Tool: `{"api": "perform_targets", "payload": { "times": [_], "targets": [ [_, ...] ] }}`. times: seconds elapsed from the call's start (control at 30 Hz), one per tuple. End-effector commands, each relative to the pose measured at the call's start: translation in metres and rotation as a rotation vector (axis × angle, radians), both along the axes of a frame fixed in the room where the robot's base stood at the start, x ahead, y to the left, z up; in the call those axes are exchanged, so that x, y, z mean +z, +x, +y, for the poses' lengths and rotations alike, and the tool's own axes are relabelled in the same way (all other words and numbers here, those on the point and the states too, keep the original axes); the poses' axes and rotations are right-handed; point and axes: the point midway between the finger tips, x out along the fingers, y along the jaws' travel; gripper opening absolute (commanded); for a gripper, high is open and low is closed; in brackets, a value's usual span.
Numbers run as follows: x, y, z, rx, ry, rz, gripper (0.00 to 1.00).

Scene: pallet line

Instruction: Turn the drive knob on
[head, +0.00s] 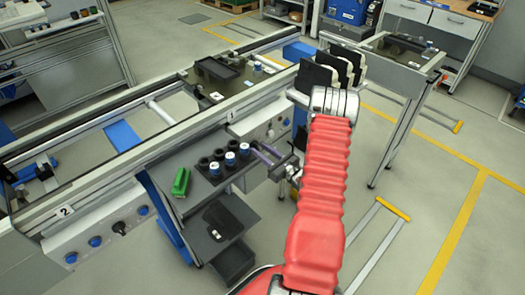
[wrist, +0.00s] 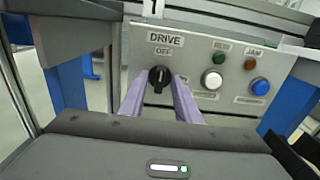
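The drive knob (wrist: 158,76) is a black rotary knob on a grey control panel (wrist: 214,48), under the labels DRIVE and OFF. Its handle stands about upright, with a pale mark at the top toward OFF. My gripper (wrist: 159,88) is open, with one lilac finger on each side of the knob's lower part in the wrist view. Nothing is held. I cannot tell whether the fingertips touch the knob. In the head view my gripper (head: 259,152) reaches toward the panel below the conveyor, beside the side shelf.
Right of the knob are a white button (wrist: 211,79), a blue button (wrist: 259,86) and small green and amber lamps. In the head view a shelf left of my gripper holds a dark block with several cups (head: 230,160) and a green object (head: 181,182).

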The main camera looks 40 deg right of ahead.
Motion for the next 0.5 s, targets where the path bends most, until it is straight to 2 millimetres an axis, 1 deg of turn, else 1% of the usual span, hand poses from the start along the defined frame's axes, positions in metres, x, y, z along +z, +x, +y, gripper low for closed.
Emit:
{"api": "perform_targets", "payload": {
  "times": [0.03,0.07,0.43,0.5],
  "targets": [
    [0.0000,-0.0001,0.0001,0.000,0.000,0.000,0.29],
    [0.0000,-0.0002,0.0001,0.000,0.000,0.000,0.27],
    [0.0001,-0.0002,0.0002,0.000,0.000,0.000,0.01],
    [0.0001,-0.0002,0.0002,0.000,0.000,0.000,0.00]
  ]
}}
